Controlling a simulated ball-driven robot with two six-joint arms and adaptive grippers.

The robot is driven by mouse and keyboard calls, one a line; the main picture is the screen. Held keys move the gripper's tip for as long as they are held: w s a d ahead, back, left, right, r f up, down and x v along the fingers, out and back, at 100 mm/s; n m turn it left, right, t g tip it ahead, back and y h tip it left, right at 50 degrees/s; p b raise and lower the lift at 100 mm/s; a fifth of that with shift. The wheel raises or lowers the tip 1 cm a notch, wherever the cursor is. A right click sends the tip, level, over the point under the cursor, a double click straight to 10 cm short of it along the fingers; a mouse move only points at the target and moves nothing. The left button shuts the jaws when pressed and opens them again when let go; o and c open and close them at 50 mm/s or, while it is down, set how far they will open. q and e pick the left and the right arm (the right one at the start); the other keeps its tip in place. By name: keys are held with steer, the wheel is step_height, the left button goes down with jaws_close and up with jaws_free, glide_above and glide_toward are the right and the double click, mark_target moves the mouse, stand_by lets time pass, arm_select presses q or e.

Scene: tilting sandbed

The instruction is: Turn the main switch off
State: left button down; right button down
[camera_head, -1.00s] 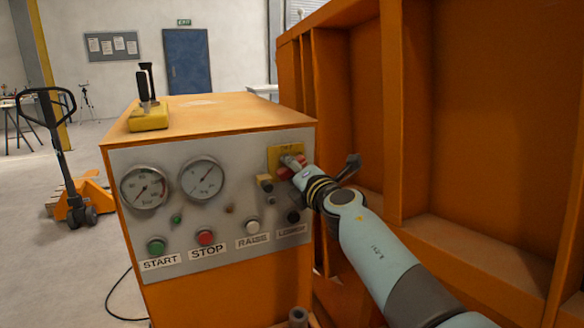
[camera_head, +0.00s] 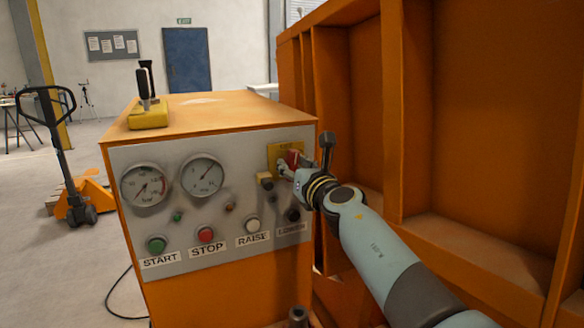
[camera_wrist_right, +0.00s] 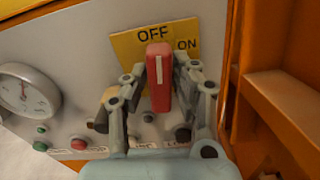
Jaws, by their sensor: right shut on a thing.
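The main switch is a red rotary handle (camera_wrist_right: 158,78) with a white line, on a yellow plate (camera_wrist_right: 126,47) marked OFF and ON. In the right wrist view the handle stands upright in the picture, its white line toward OFF. It also shows red in the head view (camera_head: 293,158), partly hidden by my gripper. My right gripper (camera_wrist_right: 160,82) is shut on the handle, one finger on each side. In the head view the right gripper (camera_head: 287,169) reaches the panel's upper right corner. My left gripper is not in view.
The grey panel (camera_head: 215,230) carries two gauges and START, STOP, RAISE and LOWER buttons. A small knob (camera_head: 265,179) sits just left of my gripper. The orange ribbed wall (camera_head: 360,120) stands close on the right. A yellow joystick box (camera_head: 149,118) is on top of the cabinet.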

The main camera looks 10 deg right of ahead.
steer(key=shift+f+n, duration=0.15)
steer(key=shift+n, duration=0.75)
steer(key=c, duration=1.2)
jaws_free()
steer(key=shift+o, duration=0.2)
steer(key=shift+s, duration=0.1)
steer(key=s+d, duration=0.2)
steer(key=s, duration=0.9)
steer(key=shift+s+d, duration=0.15)
steer(key=shift+s, duration=0.2)
